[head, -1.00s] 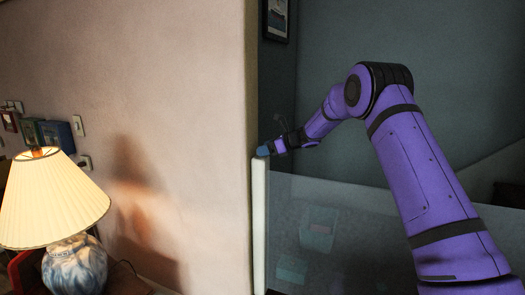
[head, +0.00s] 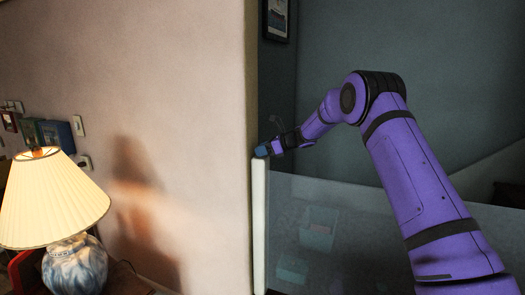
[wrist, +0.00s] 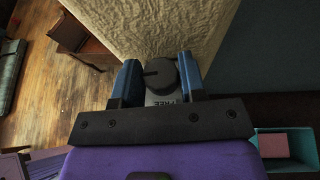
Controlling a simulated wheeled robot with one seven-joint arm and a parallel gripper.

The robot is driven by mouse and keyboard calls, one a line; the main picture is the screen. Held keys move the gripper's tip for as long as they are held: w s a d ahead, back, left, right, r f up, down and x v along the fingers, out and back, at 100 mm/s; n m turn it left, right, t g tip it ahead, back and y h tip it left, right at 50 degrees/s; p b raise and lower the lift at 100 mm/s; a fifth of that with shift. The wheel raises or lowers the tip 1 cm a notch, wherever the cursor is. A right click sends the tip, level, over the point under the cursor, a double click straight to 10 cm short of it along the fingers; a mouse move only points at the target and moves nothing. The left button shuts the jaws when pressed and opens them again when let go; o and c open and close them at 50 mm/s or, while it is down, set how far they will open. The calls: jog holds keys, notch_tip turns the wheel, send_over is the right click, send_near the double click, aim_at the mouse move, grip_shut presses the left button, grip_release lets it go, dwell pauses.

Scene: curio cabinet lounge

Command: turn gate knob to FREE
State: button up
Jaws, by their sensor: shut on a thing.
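The gate has a white post (head: 259,225) beside the wall's end and a see-through panel (head: 385,240). In the wrist view the dark round gate knob (wrist: 160,76) sits between the two blue fingers of my gripper (wrist: 158,72), which is shut on it. A slot-like mark on the knob points to the picture's left. An upside-down FREE label (wrist: 166,103) shows on the grey plate just below the knob. In the head view my gripper (head: 264,150) is at the top of the post and hides the knob.
A lit table lamp (head: 55,205) stands at the lower left. The pale wall (head: 170,90) ends next to the post. In the wrist view a wooden table (wrist: 88,40) is at upper left and a teal bin (wrist: 300,142) at lower right.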

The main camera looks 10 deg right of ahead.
jog(key=n+g, duration=0.2)
jog(key=n+g+y, duration=0.1)
jog(key=g, duration=0.1)
jog(key=shift+w+n+y, duration=0.15)
jog(key=shift+n+y, duration=0.15)
jog(key=shift+n, duration=0.1)
jog(key=o, duration=0.9)
jog(key=shift+m+t, duration=0.3)
